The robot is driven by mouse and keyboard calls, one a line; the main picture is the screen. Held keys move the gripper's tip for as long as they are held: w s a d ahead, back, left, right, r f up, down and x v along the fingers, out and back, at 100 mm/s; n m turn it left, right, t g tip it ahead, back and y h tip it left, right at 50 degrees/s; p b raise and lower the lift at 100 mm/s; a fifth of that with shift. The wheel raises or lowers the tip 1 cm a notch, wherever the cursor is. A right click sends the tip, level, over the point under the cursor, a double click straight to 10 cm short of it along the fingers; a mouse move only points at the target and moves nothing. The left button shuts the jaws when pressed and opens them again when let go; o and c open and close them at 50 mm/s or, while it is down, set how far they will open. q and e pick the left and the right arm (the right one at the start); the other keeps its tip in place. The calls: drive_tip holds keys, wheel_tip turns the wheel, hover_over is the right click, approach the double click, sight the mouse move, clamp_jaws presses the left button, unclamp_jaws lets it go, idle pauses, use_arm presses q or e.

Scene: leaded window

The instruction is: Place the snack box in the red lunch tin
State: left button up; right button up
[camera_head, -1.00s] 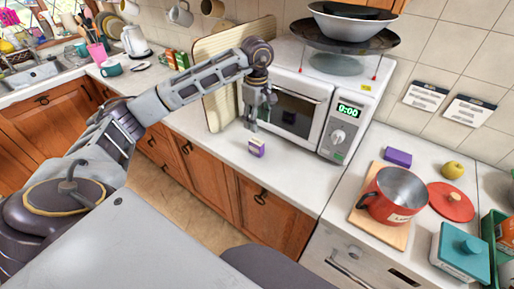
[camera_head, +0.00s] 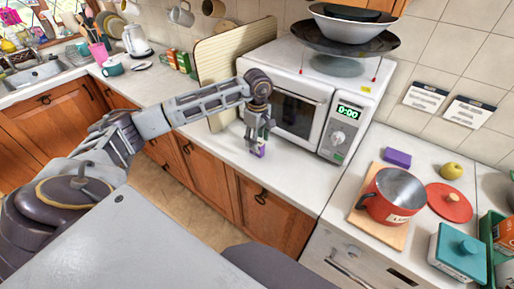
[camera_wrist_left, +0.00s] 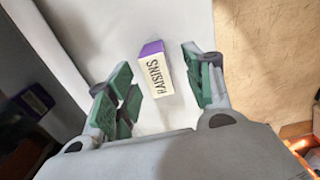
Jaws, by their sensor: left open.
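The snack box (camera_head: 259,152) is a small purple and cream carton on the white counter in front of the microwave. In the left wrist view the snack box (camera_wrist_left: 155,72) shows the word RAISINS and lies between the spread green fingertips. My left gripper (camera_head: 257,145) is open, down at the box and partly hiding it in the head view; its fingers also show in the left wrist view (camera_wrist_left: 158,78). The red lunch tin (camera_head: 381,210) stands open and looks empty on a wooden board at the right. My right gripper is not in view.
The microwave (camera_head: 312,105) stands close behind my left gripper, with a tan ridged board (camera_head: 222,60) beside it. Near the tin are a red lid (camera_head: 450,203), a purple block (camera_head: 397,159), a yellow apple (camera_head: 451,171) and a teal-lidded box (camera_head: 459,253).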

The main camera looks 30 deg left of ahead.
use_arm(q)
drive_tip(key=shift+f, duration=0.1)
drive_tip(key=shift+w+a+f+p, duration=0.1)
drive_tip(key=shift+f+p, duration=0.2)
drive_tip(key=shift+f, duration=0.3)
drive_tip(key=shift+w+a+f+p, duration=0.15)
drive_tip(key=shift+f+p, duration=0.3)
drive_tip(key=shift+f, duration=1.45)
drive_tip(key=shift+c, duration=0.4)
drive_tip(key=c, duration=1.1)
drive_tip(key=shift+o, duration=0.2)
drive_tip(key=shift+r, duration=0.1)
drive_tip(key=shift+r+b, duration=0.85)
drive_tip(key=shift+r, duration=4.1)
